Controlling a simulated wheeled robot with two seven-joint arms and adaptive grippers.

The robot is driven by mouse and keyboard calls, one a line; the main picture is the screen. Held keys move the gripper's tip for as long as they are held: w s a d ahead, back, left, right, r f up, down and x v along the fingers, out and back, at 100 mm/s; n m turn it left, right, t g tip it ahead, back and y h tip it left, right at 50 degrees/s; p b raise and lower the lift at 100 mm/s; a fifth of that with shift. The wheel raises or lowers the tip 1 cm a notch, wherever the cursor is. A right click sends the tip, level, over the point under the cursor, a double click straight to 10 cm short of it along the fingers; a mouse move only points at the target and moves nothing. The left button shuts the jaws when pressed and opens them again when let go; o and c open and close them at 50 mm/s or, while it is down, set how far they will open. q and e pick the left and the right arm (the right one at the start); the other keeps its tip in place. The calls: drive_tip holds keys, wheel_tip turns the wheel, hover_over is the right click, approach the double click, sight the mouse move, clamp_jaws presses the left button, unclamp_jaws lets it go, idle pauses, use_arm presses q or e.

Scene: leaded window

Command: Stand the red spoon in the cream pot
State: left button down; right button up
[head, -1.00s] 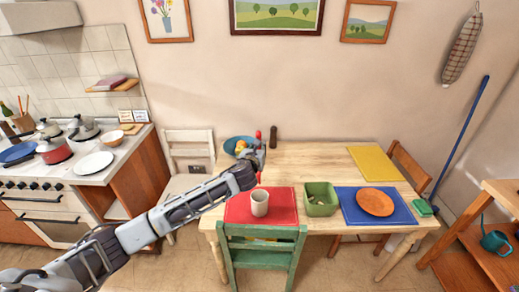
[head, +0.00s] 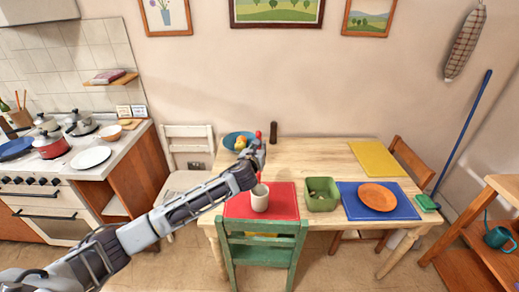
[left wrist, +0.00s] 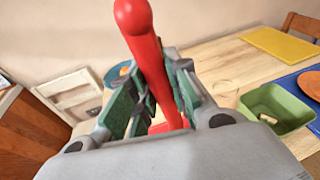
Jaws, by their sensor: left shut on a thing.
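The cream pot (head: 260,199) stands upright on the red mat (head: 285,204) at the table's front left. My left gripper (head: 255,158) is shut on the red spoon (head: 259,136) and holds it upright, above and just behind the pot in the head view. The spoon's lower part shows as a small red bit below the jaws, near the pot's rim; I cannot tell how far apart they are. In the left wrist view the red spoon (left wrist: 146,45) rises between the green-padded fingers (left wrist: 150,100). My right gripper is not in view.
A green bin (head: 321,204) with small things in it stands right of the red mat. Beside it an orange plate (head: 377,197) lies on a blue mat (head: 410,209). A blue bowl (head: 229,141) and a dark mill (head: 273,132) stand behind. A green chair (head: 262,253) stands in front.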

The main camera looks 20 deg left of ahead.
use_arm(q)
drive_tip(key=shift+f+b, duration=1.25)
drive_tip(key=shift+b, duration=0.1)
drive_tip(key=shift+f+b, duration=1.5)
drive_tip(key=shift+f, duration=2.55)
